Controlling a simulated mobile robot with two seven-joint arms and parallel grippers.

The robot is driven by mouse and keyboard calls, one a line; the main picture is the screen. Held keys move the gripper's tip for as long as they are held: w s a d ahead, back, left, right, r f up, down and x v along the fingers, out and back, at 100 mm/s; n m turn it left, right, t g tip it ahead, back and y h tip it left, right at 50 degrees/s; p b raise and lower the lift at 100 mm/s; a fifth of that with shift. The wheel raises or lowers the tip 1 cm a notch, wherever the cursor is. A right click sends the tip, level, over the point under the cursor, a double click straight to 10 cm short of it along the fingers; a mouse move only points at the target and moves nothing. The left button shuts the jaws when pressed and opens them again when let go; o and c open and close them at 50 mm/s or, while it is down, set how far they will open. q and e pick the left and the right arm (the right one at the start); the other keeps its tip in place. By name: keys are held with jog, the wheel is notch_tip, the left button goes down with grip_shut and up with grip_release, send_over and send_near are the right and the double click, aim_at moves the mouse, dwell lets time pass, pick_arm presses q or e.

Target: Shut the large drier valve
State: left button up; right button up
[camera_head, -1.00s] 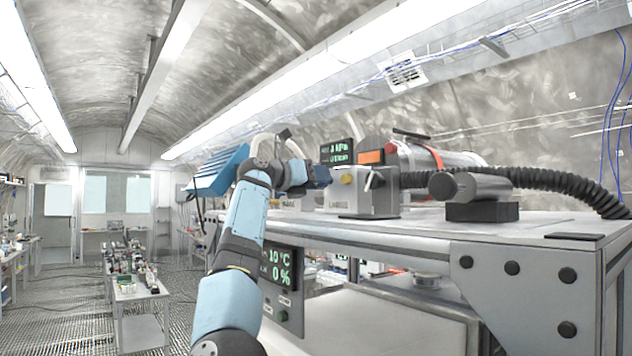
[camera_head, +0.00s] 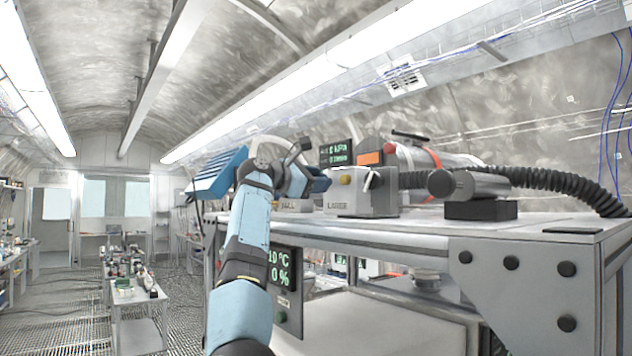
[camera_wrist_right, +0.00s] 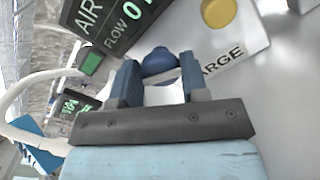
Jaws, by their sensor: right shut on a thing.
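The large drier valve is a pale grey box (camera_head: 350,204) on the bench top, with part of a "LARGE" label on its front. It also shows in the wrist view (camera_wrist_right: 222,42), with a yellow button (camera_wrist_right: 218,12). A round blue knob (camera_wrist_right: 160,62) sits by the label. My right gripper (camera_head: 326,183) reaches the box's left side from the left. In the wrist view my right gripper (camera_wrist_right: 160,78) has its two blue fingers on either side of the knob, shut on it. The fingers partly hide the knob. My left gripper is not in view.
A small screen (camera_head: 336,153) with green digits stands behind the box. A ribbed black hose (camera_head: 540,180) and a metal cylinder lie to the right on the bench (camera_head: 450,228). A blue slatted object (camera_head: 216,175) is left of my wrist. A low table (camera_head: 138,300) stands at left.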

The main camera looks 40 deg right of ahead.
jog(key=m, duration=0.3)
jog(key=shift+m, duration=0.4)
jog(key=m, duration=0.3)
jog(key=shift+s+f+m, duration=0.1)
jog(key=shift+m, duration=0.2)
jog(key=m, duration=0.6)
jog(key=shift+b, duration=0.3)
jog(key=o, duration=0.9)
jog(key=shift+f, duration=0.1)
jog(key=shift+o, duration=0.2)
